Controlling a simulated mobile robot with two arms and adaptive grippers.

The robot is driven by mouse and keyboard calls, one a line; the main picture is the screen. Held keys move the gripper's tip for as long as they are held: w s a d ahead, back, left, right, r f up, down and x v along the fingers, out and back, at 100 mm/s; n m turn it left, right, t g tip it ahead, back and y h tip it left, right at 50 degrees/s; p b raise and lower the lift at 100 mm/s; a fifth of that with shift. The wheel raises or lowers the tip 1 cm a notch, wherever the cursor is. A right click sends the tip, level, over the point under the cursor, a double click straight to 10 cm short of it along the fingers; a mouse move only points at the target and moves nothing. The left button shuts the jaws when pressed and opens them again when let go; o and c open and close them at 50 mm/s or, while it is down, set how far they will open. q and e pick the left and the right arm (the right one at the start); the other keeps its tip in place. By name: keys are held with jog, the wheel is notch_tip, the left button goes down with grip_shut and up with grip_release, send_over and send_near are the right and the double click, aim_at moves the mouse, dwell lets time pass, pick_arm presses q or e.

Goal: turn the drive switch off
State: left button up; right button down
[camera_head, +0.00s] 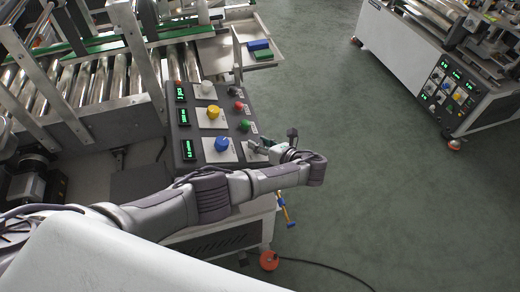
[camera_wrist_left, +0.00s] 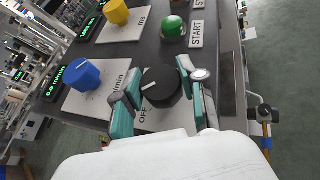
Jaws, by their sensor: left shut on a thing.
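The drive switch is a round black knob (camera_wrist_left: 160,90) on a pale plate, seen in the left wrist view. Its white pointer line faces the left of that picture. The word OFF is printed on the plate below it, partly covered by a finger. My left gripper (camera_wrist_left: 156,97) has its green-sided fingers on both sides of the knob and is shut on it. In the head view my left gripper (camera_head: 268,150) is at the lower right corner of the control panel (camera_head: 186,133) and hides most of the switch. My right gripper is not in view.
Near the switch are a blue knob (camera_head: 222,144), a yellow knob (camera_head: 213,112), a green START button (camera_head: 245,126) and a red button (camera_head: 239,105). A tray (camera_head: 225,57) holds blue and green blocks. Another machine (camera_head: 415,62) stands at right, across open floor.

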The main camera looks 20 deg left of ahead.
pick_arm(q)
jog(key=shift+w+f+n+g+y+b, duration=0.1)
jog(key=shift+n+g+y+b, duration=0.4)
jog(key=shift+n+g+b, duration=0.4)
jog(key=shift+b, duration=0.45)
jog(key=shift+r+n, duration=0.2)
jog(key=shift+n, duration=0.1)
jog(key=o, duration=1.2)
jog(key=shift+c, duration=0.2)
